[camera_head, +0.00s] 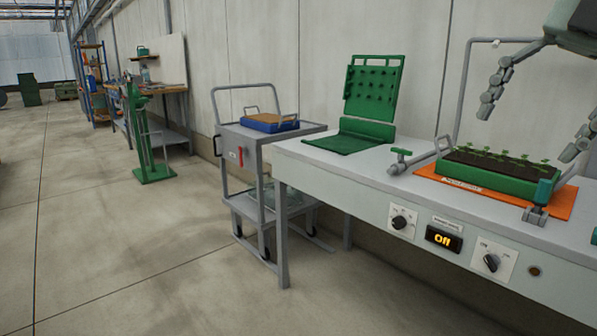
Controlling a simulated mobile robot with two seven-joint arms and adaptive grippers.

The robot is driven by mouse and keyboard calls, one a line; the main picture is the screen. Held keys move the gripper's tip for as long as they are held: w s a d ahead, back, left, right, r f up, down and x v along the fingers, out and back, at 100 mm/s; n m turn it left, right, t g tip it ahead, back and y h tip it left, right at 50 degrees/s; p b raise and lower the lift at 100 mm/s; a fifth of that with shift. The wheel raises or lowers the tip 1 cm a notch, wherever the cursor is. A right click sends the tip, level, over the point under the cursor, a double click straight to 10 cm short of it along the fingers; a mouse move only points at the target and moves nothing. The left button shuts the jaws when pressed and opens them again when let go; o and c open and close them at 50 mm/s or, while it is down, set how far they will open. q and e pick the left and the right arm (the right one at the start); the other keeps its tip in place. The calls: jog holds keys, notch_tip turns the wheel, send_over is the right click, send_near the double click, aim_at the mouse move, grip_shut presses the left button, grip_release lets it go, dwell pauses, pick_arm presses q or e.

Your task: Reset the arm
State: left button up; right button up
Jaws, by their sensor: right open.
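My right gripper (536,118) hangs in from the upper right corner of the head view. Its two grey jointed fingers are spread wide with nothing between them. It is above a green tray (500,178) of dark soil and small seedlings, apart from it as far as I can see. Part of the right finger is cut off by the picture edge. My left gripper is not in the picture.
The tray sits on an orange mat (567,203) on the grey bench (345,172). The bench front has knobs and a display reading "Off" (443,239). A green pegboard stand (373,90) and a grey cart (240,133) stand left.

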jog(key=w+d+f+m+t+y, duration=0.6)
jog(key=w+d+f+t, duration=0.3)
jog(key=w+f+t, duration=0.25)
jog(key=s+d+f+m+t+h, duration=0.1)
jog(key=d+f+m+h, duration=0.25)
jog(key=f, duration=0.35)
jog(key=d+f+m+t+h, duration=0.1)
jog(key=d+f+m+h, duration=0.2)
jog(key=f+m, duration=0.35)
jog(key=s+d+f+m+t+h, duration=0.1)
jog(key=d+f+m+h, duration=0.15)
jog(key=f, duration=0.65)
jog(key=s+a+f+m+g+h, duration=0.25)
jog(key=s+f, duration=0.35)
jog(key=f, duration=0.4)
jog(key=s+a+f+m+g+h, duration=0.2)
jog(key=s+f+m+g, duration=0.15)
jog(key=s+f, duration=0.45)
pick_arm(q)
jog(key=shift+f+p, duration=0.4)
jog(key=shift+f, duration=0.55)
pick_arm(e)
jog(key=s+a+f+g+y, duration=0.2)
jog(key=s+a+f+g, duration=0.5)
jog(key=s+a+f, duration=0.5)
jog(key=a, duration=0.3)
jog(key=shift+a+f, duration=0.1)
